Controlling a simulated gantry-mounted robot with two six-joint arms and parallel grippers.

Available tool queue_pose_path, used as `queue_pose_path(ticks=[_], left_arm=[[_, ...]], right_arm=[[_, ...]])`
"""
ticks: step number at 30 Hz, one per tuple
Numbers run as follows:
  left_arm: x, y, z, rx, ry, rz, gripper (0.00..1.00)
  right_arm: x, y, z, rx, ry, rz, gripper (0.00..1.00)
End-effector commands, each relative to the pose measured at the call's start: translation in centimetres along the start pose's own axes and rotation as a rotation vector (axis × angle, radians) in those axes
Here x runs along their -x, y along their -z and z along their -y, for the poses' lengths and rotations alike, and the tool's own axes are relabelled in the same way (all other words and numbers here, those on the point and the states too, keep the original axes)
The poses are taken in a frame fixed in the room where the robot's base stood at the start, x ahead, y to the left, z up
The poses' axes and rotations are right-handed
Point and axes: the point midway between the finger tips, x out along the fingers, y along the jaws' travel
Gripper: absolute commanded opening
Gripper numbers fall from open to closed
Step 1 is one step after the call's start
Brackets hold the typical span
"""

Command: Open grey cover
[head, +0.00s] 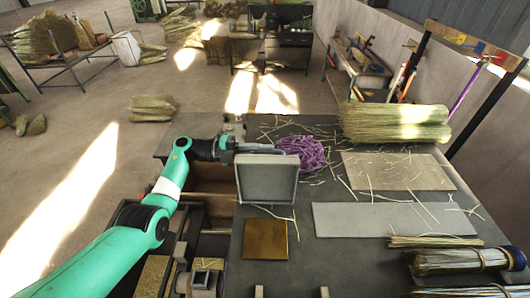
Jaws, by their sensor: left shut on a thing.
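The grey cover (267,182) stands raised and nearly upright on the dark workbench (290,270), its framed face toward me. A brass-coloured square plate (266,240) lies flat on the bench just in front of it. My left arm comes in from the left, and my left gripper (242,151) is at the cover's top edge, shut on it. The fingertips are small and partly hidden behind the edge. My right gripper does not show.
A purple twine heap (306,150) lies behind the cover. A large straw bundle (395,123) is at the back right. Flat grey plates (390,219) and dark-bound straw bundles (455,261) lie on the right. Loose straws are scattered over the bench.

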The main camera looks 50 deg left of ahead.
Motion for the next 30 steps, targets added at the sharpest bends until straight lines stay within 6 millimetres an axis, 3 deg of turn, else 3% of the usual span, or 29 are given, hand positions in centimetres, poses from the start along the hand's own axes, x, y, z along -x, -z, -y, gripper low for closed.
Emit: queue_pose_path(ticks=[1,5,16,20,30], left_arm=[[0.0,0.0,0.3,-0.003,0.003,0.002,0.24],[0.0,0.0,0.2,-0.003,0.002,0.001,0.47],[0.6,-0.1,0.0,-0.001,0.001,0.003,0.47],[2.8,-0.1,-0.1,-0.001,0.002,0.005,0.47],[10.3,-0.1,-0.1,-0.003,0.002,0.004,0.47]], right_arm=[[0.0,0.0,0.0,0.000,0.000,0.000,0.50],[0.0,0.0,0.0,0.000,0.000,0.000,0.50],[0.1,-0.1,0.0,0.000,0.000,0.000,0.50],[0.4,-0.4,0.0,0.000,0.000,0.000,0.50],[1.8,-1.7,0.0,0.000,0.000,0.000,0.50]])
